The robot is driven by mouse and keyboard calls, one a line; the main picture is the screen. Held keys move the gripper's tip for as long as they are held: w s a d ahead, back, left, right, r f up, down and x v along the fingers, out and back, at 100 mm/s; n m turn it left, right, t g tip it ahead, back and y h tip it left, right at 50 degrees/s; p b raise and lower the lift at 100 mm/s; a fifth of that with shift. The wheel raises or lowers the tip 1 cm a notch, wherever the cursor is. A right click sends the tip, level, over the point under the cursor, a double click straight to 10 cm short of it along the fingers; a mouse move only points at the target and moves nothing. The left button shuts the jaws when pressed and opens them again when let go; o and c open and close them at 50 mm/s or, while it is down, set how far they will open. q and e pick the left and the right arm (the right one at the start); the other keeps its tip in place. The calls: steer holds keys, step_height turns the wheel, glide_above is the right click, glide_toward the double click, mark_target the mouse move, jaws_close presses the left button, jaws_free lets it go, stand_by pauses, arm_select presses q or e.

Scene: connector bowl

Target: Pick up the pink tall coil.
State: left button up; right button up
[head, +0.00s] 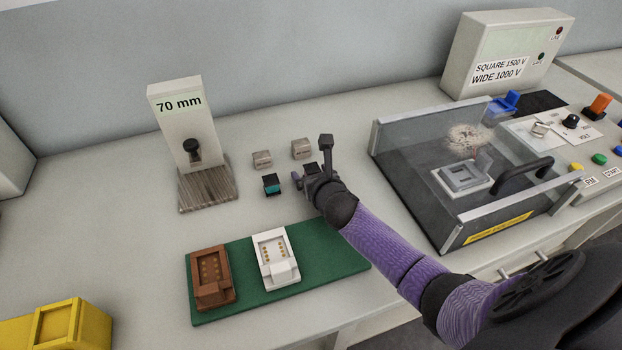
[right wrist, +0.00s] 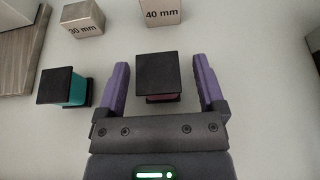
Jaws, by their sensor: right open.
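The pink coil (right wrist: 163,98) shows in the right wrist view as a black square top with a little dark pink below it. It stands on the table between the two purple fingers of my right gripper (right wrist: 160,64). The fingers are open, one on each side, with a visible gap to the coil on both sides. How far the fingers reach down beside it is hard to tell. In the head view my right gripper (head: 310,172) is over the table and mostly hides the coil. My left gripper is not in view.
A teal coil (right wrist: 76,88) with a black top stands just left of the gripper. Blocks marked 30 mm (right wrist: 84,18) and 40 mm (right wrist: 160,12) stand behind. A green mat (head: 335,262) holds a brown fixture (head: 211,290) and a white one (head: 275,246). A clear-walled tester (head: 415,165) stands right.

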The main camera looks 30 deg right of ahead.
steer(key=shift+r, duration=0.1)
jaws_close()
stand_by(0.3)
